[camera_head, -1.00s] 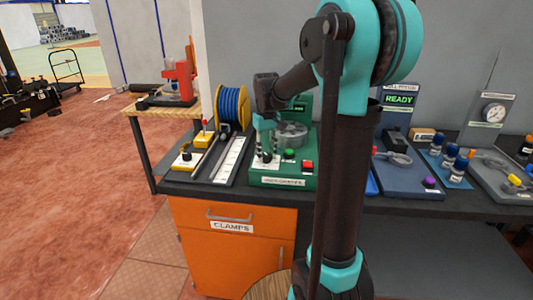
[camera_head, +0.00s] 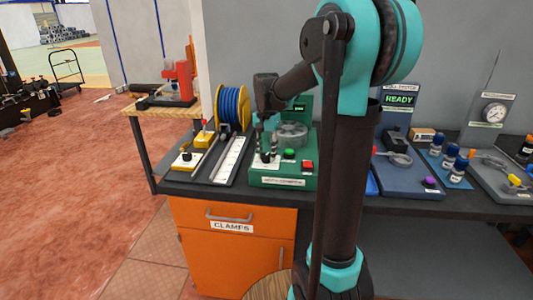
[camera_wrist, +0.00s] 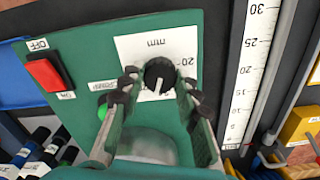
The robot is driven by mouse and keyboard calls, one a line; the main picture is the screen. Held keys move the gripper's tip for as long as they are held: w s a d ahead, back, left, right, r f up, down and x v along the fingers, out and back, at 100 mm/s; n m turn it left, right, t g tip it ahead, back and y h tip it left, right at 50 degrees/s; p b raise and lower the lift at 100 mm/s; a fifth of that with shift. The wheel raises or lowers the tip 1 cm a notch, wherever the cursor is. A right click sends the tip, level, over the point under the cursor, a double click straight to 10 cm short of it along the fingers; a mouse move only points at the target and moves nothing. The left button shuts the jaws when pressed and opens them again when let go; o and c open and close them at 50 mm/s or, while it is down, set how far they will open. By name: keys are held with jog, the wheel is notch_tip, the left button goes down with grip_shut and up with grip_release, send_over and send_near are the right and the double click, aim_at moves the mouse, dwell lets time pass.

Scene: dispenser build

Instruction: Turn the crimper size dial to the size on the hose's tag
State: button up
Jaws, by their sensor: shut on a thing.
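The green hose crimper (camera_head: 283,181) stands on the bench in the head view, and its green panel (camera_wrist: 85,50) fills much of the wrist view. The black size dial (camera_wrist: 160,72) sits on a white scale plate (camera_wrist: 130,45) marked "mm", with a "20" readable at its right. A white pointer line on the dial runs toward the bottom of the wrist picture. My gripper (camera_wrist: 160,84) is shut on the dial, one finger on each side; in the head view my gripper (camera_head: 267,157) is over the crimper's left part. The hose's tag is not readable.
On the crimper are a red button (camera_wrist: 45,75) by OFF and ON labels and a green button (camera_head: 289,154). A ruled measuring strip (camera_head: 229,158), yellow tools (camera_head: 187,161) and a blue hose reel (camera_head: 232,107) stand to the left. A blue device (camera_head: 410,180) is to the right.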

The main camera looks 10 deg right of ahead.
aim_at(267, 155)
jog(key=m, duration=0.5)
jog(key=shift+m, duration=0.4)
dwell(0.3)
jog(key=o, duration=1.2)
jog(key=shift+c, duration=0.2)
notch_tip(267, 155, up, 12)
